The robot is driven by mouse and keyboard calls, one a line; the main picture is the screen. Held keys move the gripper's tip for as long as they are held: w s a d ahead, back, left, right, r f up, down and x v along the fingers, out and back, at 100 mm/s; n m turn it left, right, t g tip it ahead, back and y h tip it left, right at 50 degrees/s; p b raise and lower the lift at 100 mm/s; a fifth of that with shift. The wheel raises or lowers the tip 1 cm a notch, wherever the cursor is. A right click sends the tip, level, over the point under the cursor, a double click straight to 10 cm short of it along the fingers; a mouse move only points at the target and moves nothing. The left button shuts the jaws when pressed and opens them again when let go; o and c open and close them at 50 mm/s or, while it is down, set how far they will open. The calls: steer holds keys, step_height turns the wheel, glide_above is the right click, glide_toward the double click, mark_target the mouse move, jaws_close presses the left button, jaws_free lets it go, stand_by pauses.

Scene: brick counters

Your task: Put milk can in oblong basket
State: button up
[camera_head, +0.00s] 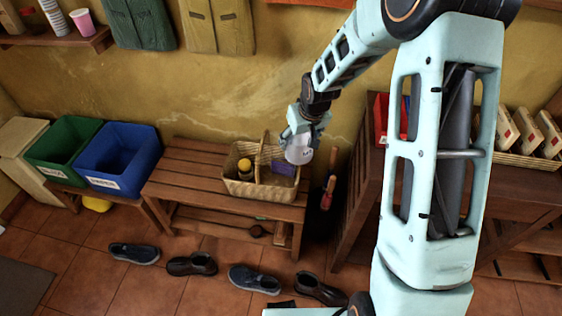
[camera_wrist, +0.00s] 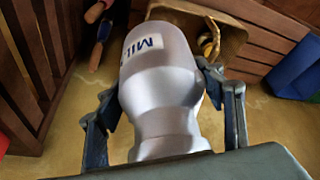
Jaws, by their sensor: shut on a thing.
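The silver milk can (camera_head: 299,156) is held by my gripper (camera_head: 303,136) above the right end of the basket in the head view. In the wrist view the can (camera_wrist: 160,75), with a white and blue label, sits between the two fingers (camera_wrist: 162,92). Its wide end points away from my palm. The oblong wicker basket (camera_head: 258,193) has an upright handle and stands on the wooden bench. It holds a yellow-lidded container (camera_head: 245,168) and a purple item (camera_head: 285,169). The basket also shows behind the can in the wrist view (camera_wrist: 230,42).
Blue (camera_head: 118,160) and green (camera_head: 62,150) bins stand to the left. The bench (camera_head: 180,180) is bare left of the basket. A wooden shelf unit (camera_head: 358,200) stands to the right, with red-handled items (camera_head: 328,192) beside it. Several shoes lie on the floor in front.

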steer(key=w+a+f+n+y+b, duration=0.1)
steer(key=w+a+f+b, duration=0.25)
steer(key=f, duration=0.35)
steer(key=w+a+f+n+b, duration=0.1)
steer(key=w+a+f+b, duration=0.1)
steer(key=w+f+b, duration=0.4)
steer(key=shift+s+f+b, duration=0.4)
steer(key=shift+f+b, duration=1.15)
steer(key=shift+f, duration=1.15)
steer(key=shift+s+f+b, duration=0.35)
steer(key=shift+f+b, duration=1.15)
steer(key=shift+f, duration=1.2)
steer(key=shift+s+f+b, duration=0.4)
steer(key=shift+f+b, duration=1.15)
steer(key=shift+f, duration=1.15)
steer(key=o, duration=1.4)
steer(key=shift+s+d, duration=0.1)
steer(key=v, duration=1.2)
steer(key=shift+r, duration=0.1)
